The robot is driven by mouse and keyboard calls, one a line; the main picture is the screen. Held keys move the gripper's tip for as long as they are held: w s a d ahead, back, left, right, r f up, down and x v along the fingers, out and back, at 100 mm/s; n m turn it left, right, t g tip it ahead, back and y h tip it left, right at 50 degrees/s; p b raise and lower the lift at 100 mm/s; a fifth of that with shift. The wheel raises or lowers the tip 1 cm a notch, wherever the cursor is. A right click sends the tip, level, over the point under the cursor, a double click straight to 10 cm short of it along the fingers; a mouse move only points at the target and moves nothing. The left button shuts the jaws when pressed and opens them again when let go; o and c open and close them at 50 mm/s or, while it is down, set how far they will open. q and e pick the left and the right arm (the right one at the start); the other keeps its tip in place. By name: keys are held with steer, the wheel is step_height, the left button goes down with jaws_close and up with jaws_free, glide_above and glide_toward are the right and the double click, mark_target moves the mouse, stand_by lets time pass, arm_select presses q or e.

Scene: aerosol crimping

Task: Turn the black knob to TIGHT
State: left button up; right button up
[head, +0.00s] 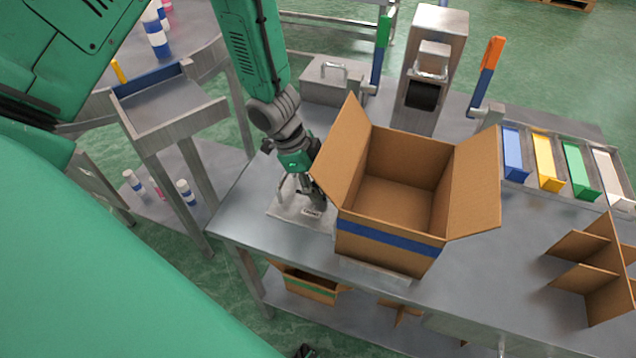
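My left gripper (312,194) points down over a pale metal plate (287,208) with a small label (312,211), at the left of the steel table. Its fingers are small and partly behind the open flap of a cardboard box, so I cannot tell whether they are open or shut, or whether they touch anything. I cannot make out the black knob for certain; the gripper and the flap cover much of the area over the plate. The TIGHT mark is not readable.
The open, empty cardboard box (390,240) with a blue band stands close right of my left gripper. Behind are a grey press (433,60), a green-handled lever (382,45) and an orange-handled lever (487,75). Coloured bins (545,160) and cardboard dividers (590,265) are at right.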

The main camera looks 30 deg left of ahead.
arm_select(q)
steer(key=shift+a, duration=0.1)
steer(key=shift+c, duration=1.3)
steer(key=shift+a+p, duration=0.15)
steer(key=shift+p, duration=0.15)
steer(key=m+g+p, duration=0.1)
steer(key=m+p, duration=0.2)
steer(key=p, duration=0.2)
steer(key=shift+r, duration=0.2)
steer(key=shift+w+m+p, duration=0.1)
steer(key=shift+m+p, duration=0.3)
steer(key=shift+f+m+g+p, duration=0.15)
steer(key=shift+m+g+p, duration=0.45)
steer(key=shift+m, duration=0.6)
steer(key=shift+w+m+g, duration=0.15)
steer(key=shift+m+g, duration=0.35)
steer(key=shift+m, duration=0.8)
steer(key=shift+w, duration=0.1)
steer(key=o, duration=1.2)
steer(key=shift+c, duration=0.2)
steer(key=shift+f, duration=0.1)
